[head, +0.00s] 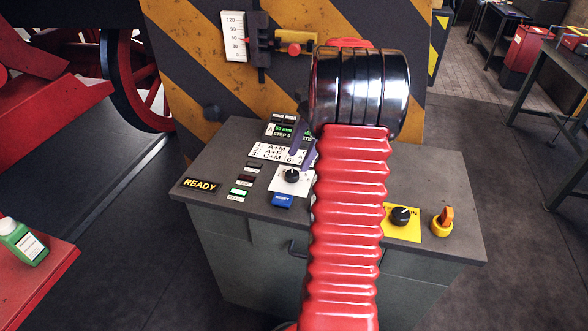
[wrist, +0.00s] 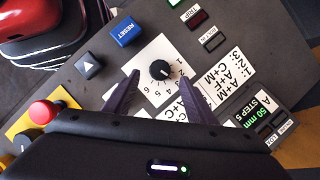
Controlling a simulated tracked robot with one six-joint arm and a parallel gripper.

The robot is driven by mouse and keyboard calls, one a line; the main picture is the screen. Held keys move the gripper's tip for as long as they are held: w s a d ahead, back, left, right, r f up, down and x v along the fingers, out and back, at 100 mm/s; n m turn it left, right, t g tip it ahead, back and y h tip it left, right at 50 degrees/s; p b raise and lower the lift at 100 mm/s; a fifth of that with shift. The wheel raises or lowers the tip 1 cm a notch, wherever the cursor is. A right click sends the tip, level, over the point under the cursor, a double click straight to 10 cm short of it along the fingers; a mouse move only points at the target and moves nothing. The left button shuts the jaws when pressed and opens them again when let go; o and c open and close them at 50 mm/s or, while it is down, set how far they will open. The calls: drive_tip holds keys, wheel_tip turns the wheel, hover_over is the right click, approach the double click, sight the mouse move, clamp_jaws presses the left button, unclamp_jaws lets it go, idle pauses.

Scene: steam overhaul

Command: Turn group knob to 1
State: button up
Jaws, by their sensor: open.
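The group knob (wrist: 160,70) is black with a white pointer mark and sits on a white plate (wrist: 144,53) numbered 1 to 6. In the wrist view the mark points down and right, seemingly near 2 or 3; I cannot read it exactly. The knob (head: 291,175) also shows in the head view, left of my arm. My gripper (wrist: 160,78) is open, its two purple fingers spread on either side of the knob with gaps. I cannot tell their height above the panel. In the head view a purple finger (head: 308,153) shows beyond the knob, partly hidden by my arm.
The grey console (head: 240,139) also carries a blue RESET button (head: 282,201), a READY sign (head: 200,185), a legend card, a small display, a yellow-plated knob (head: 401,216) and an orange switch (head: 442,221). A red button (wrist: 43,112) shows in the wrist view. A striped panel (head: 200,60) rises behind.

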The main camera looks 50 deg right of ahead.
sight(293, 173)
drive_tip(key=x, duration=0.5)
drive_tip(key=shift+a+f, duration=0.2)
drive_tip(key=shift+f, duration=0.05)
drive_tip(key=c, duration=1)
